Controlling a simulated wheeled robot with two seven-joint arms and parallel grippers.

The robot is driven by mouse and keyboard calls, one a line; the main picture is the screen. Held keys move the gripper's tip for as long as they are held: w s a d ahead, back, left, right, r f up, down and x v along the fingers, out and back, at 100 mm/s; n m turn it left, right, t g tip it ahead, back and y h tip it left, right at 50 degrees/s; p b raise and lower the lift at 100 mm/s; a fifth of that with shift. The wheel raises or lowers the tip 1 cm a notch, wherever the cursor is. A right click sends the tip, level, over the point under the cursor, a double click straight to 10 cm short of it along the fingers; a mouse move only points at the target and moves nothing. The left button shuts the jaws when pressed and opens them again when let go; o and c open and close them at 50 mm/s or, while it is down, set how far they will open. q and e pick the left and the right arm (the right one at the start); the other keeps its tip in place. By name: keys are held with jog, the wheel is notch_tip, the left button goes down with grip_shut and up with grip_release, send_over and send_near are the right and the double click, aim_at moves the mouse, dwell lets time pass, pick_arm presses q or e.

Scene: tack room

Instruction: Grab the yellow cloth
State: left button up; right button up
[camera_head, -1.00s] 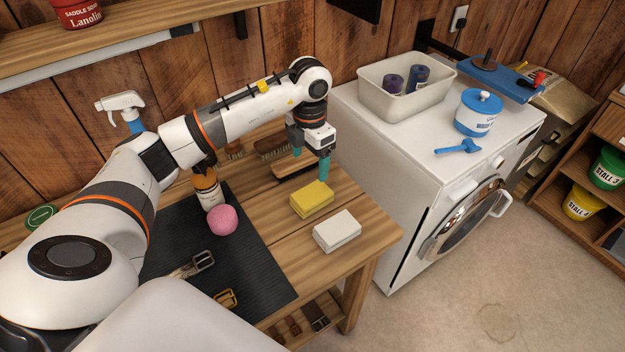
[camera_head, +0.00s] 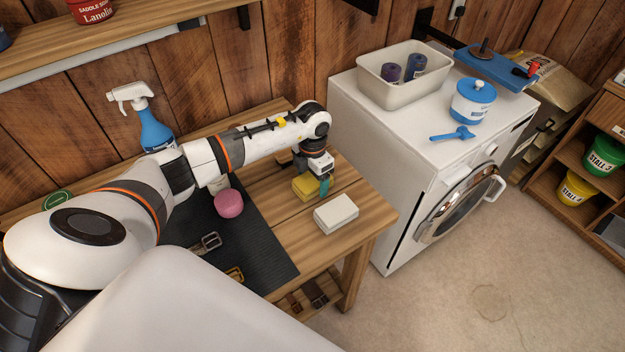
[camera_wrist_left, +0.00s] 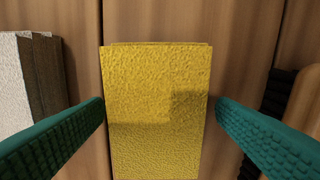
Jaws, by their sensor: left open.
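The yellow cloth (camera_head: 303,188) lies as a folded block on the wooden bench, behind a white folded cloth (camera_head: 336,214). My left gripper (camera_head: 323,187) is low over the yellow cloth and partly hides it in the head view. In the left wrist view the yellow cloth (camera_wrist_left: 156,100) lies between the two teal fingers of the left gripper (camera_wrist_left: 160,135), with a gap on each side. The fingers are open and hold nothing. The white cloth (camera_wrist_left: 25,85) shows at the left of that view. My right gripper is not in view.
A pink ball-like sponge (camera_head: 229,204) lies on the black mat (camera_head: 262,240). A blue spray bottle (camera_head: 154,130) stands at the back. The white washer (camera_head: 400,150) stands to the right of the bench. A dark bristled brush (camera_wrist_left: 275,95) lies beside the yellow cloth.

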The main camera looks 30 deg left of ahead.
pick_arm(q)
jog(key=c, duration=1.1)
jog(key=shift+o, duration=0.2)
